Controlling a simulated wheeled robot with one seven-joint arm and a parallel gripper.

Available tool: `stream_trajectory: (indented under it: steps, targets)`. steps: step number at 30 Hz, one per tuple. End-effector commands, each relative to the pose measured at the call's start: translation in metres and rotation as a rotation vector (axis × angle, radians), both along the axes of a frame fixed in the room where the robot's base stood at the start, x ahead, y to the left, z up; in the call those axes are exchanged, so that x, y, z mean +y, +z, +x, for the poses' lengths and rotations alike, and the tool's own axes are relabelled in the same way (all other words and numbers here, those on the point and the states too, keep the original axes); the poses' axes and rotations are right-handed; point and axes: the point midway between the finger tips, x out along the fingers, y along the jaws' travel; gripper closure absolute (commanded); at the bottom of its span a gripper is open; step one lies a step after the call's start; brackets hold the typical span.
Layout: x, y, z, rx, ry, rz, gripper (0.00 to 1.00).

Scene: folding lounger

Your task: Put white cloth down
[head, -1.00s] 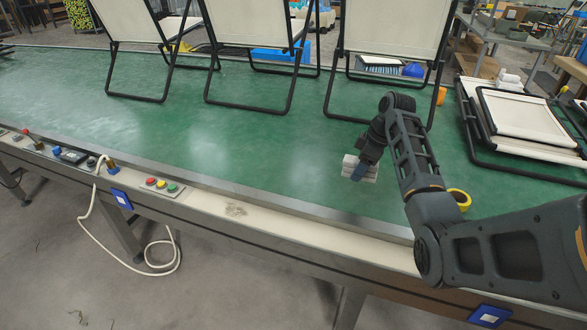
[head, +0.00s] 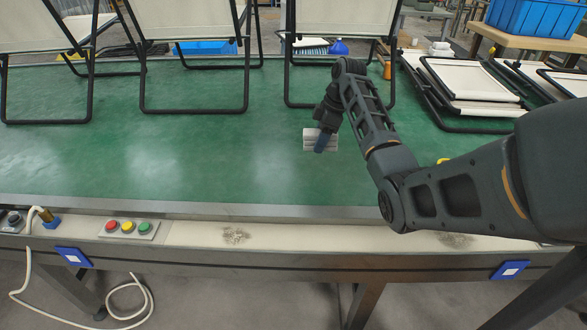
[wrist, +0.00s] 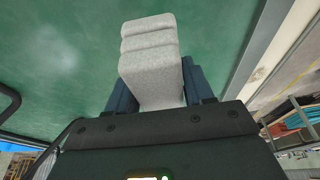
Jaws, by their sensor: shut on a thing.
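The white cloth (head: 309,140) is a folded, layered block in the head view, over the green work surface in front of the right upright lounger. It also fills the middle of the wrist view (wrist: 152,62), standing out between the fingers. In the wrist view my gripper (wrist: 158,88) has a dark finger on each side of the cloth. I cannot tell whether the cloth touches the green surface.
Upright loungers (head: 195,110) stand along the back of the green table (head: 200,160). Folded loungers (head: 470,80) lie stacked at the right. A button panel (head: 128,228) is on the front rail. The green surface left of my gripper is clear.

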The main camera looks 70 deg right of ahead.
Motion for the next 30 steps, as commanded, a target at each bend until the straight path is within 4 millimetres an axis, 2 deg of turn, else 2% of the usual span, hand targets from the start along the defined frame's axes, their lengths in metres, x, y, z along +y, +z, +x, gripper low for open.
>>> stream_trajectory:
  steps: [1, 6, 12, 17, 24, 30]
  targets:
    - [0.01, -0.005, 0.008, 0.001, 0.004, 0.002, 0.73]
    - [0.035, -0.026, 0.031, 0.001, 0.003, 0.002, 0.73]
    - [0.054, -0.042, 0.049, 0.0, 0.0, -0.001, 0.73]
    - [0.058, -0.052, 0.052, 0.002, -0.002, 0.001, 0.73]
    - [0.057, -0.082, 0.051, 0.001, -0.002, 0.0, 0.73]
    - [0.057, -0.086, 0.052, -0.001, -0.002, -0.001, 0.73]
